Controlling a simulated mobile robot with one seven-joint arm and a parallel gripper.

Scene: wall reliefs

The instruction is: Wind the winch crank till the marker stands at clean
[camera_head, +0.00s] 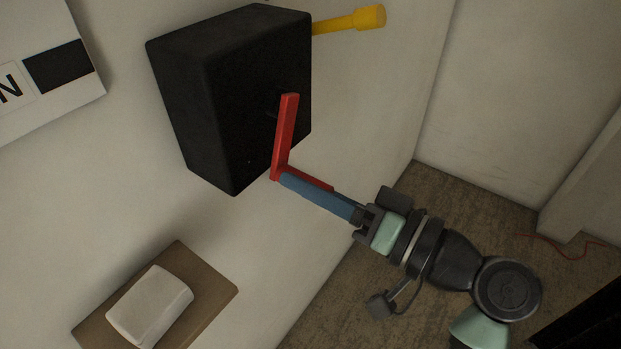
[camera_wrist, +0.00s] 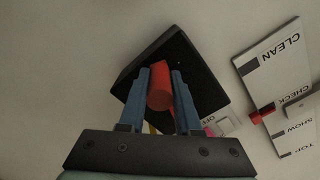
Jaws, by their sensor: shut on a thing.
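The winch is a black box (camera_head: 235,95) on the wall, also in the wrist view (camera_wrist: 130,82). Its red crank arm (camera_head: 287,128) lies on the box's face, with the red handle sticking out from its lower end. My gripper (camera_head: 288,178) is shut on this handle (camera_wrist: 160,88), its blue fingers on either side in the wrist view (camera_wrist: 161,76). A white label strip in the wrist view reads CLEAN (camera_wrist: 284,48), CHECK (camera_wrist: 298,95), SHOW and TOP. A red marker (camera_wrist: 262,115) stands by CHECK, apart from CLEAN.
A yellow knobbed rod (camera_head: 345,22) sticks out beyond the box at top. A brown board with a white block (camera_head: 150,305) is at lower left. A small plate with partly hidden lettering (camera_wrist: 222,124) is beside the box. A wall corner (camera_head: 435,80) stands at right.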

